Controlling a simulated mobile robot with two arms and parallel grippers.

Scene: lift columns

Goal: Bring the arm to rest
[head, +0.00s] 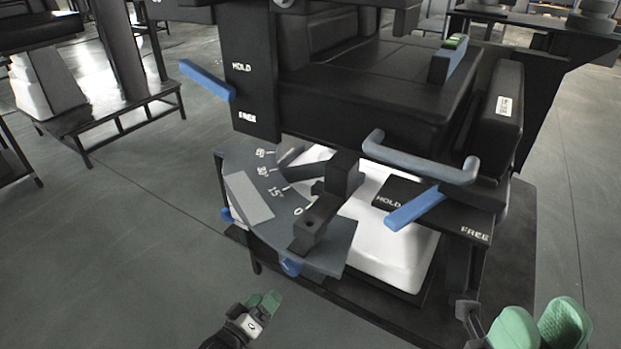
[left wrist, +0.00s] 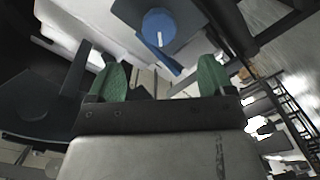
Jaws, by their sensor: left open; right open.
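My left gripper (head: 262,310) is open and empty at the bottom of the head view, low over the floor and in front of the machine. Its two green fingertips (left wrist: 160,80) stand apart in the left wrist view, with a blue round knob (left wrist: 160,28) beyond them. My right gripper (head: 540,325) is open at the bottom right corner, apart from the machine. A dark pivoting arm (head: 312,225) lies over a grey angle scale (head: 240,165), close beside its 0 mark. Upper (head: 207,80) and lower (head: 415,208) blue levers sit at HOLD/FREE plates.
A grey bar handle (head: 420,158) juts from the machine's front. The black padded machine body (head: 370,80) stands on a dark base plate (head: 375,318). Dark benches (head: 105,120) stand at the left. The grey floor (head: 130,260) at left front is clear.

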